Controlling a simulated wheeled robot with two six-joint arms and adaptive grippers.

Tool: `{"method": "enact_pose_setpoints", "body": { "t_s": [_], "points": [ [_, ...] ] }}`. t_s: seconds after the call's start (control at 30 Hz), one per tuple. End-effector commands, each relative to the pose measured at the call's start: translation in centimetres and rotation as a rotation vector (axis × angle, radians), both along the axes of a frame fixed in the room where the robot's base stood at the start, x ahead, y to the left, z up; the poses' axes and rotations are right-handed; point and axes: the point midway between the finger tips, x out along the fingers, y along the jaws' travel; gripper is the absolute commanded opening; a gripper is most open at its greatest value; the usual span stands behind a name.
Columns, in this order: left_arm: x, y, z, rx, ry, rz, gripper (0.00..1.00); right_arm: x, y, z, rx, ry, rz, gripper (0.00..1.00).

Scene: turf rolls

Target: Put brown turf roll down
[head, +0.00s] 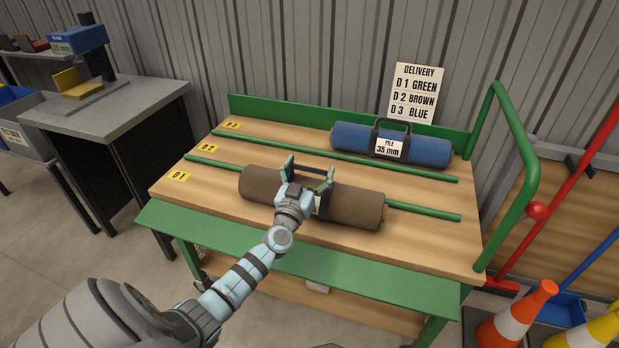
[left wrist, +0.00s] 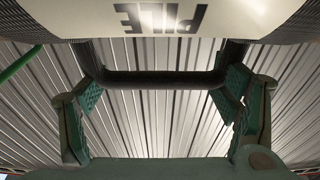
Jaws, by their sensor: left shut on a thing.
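The brown turf roll (head: 259,184) lies lengthwise over the cart's wooden top, hiding the middle of the front green rail (head: 426,210). I cannot tell whether it touches the top. My left gripper (head: 309,176) is above its middle, shut on its dark carry handle. In the left wrist view, the handle (left wrist: 160,78) crosses between the green fingers, and the white label (left wrist: 160,17) reading PILE shows upside down. The yellow tags D1 (head: 179,176), D2 (head: 208,147) and D3 (head: 232,125) mark the lanes from front to back. My right gripper is not in view.
A blue roll (head: 428,151) with a 35 mm label lies behind the back green rail (head: 310,151). The delivery sign (head: 416,93) lists D1 green, D2 brown, D3 blue. A green side handle (head: 519,135) and cones (head: 517,316) stand right. The front lane has bare wood.

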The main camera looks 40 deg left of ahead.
Motion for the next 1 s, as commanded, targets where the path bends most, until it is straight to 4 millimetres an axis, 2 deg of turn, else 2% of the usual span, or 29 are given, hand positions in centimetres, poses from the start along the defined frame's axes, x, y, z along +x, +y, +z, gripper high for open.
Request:
{"method": "enact_pose_setpoints", "body": {
  "t_s": [0.1,0.13,0.23,0.67,0.77,1.0],
  "points": [
    [0.0,0.0,0.3,0.009,0.002,0.001,0.20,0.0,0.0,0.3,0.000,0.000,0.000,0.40],
    [0.0,0.0,0.1,0.007,0.007,0.000,0.85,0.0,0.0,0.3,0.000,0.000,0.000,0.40],
    [-0.1,0.0,0.1,0.006,0.006,0.000,1.00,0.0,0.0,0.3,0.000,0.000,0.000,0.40],
    [-0.5,-0.2,0.1,0.005,0.007,0.000,1.00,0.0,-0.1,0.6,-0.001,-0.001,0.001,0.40],
    [-1.9,-0.6,0.0,0.005,0.008,0.000,1.00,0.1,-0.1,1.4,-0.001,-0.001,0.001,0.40],
    [-8.0,-2.8,-1.0,0.003,0.010,0.000,1.00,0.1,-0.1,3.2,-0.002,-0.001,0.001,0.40]
  ]
}}
